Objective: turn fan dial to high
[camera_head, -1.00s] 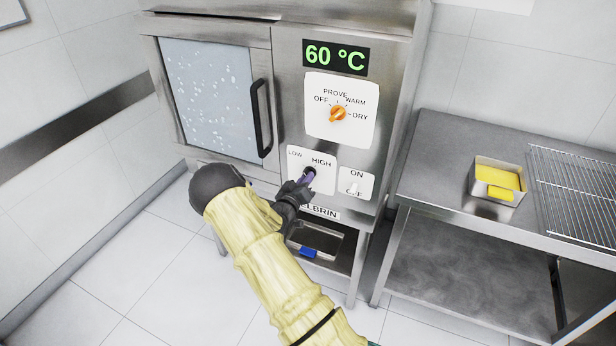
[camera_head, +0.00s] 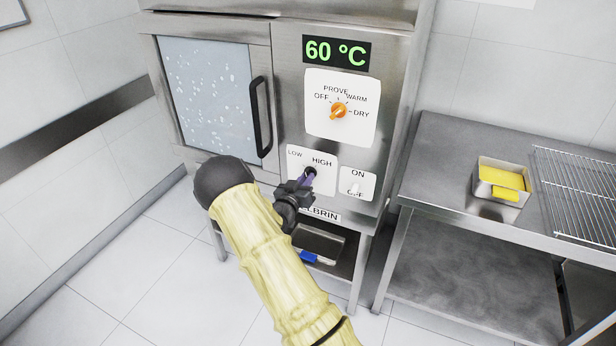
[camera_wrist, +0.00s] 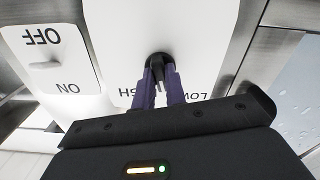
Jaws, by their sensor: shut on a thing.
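The fan dial (camera_wrist: 159,59) is a small black knob on a white plate (camera_head: 326,184) lettered LOW and HIGH, on the lower front of the steel cabinet. My gripper (camera_head: 309,176) reaches it from the lower left, its purple fingers shut on the knob. The wrist view shows the same plate upside down, with the fingers (camera_wrist: 160,82) on either side of the knob. The fingers partly cover the knob, and I cannot tell which way its pointer faces.
An ON/OFF switch (camera_head: 354,188) sits close right of the dial. Above is an orange knob (camera_head: 339,111) and a 60 °C display (camera_head: 336,52). A door handle (camera_head: 261,117) juts out at the left. A steel table (camera_head: 440,160) at right holds a yellow-filled tin (camera_head: 502,178).

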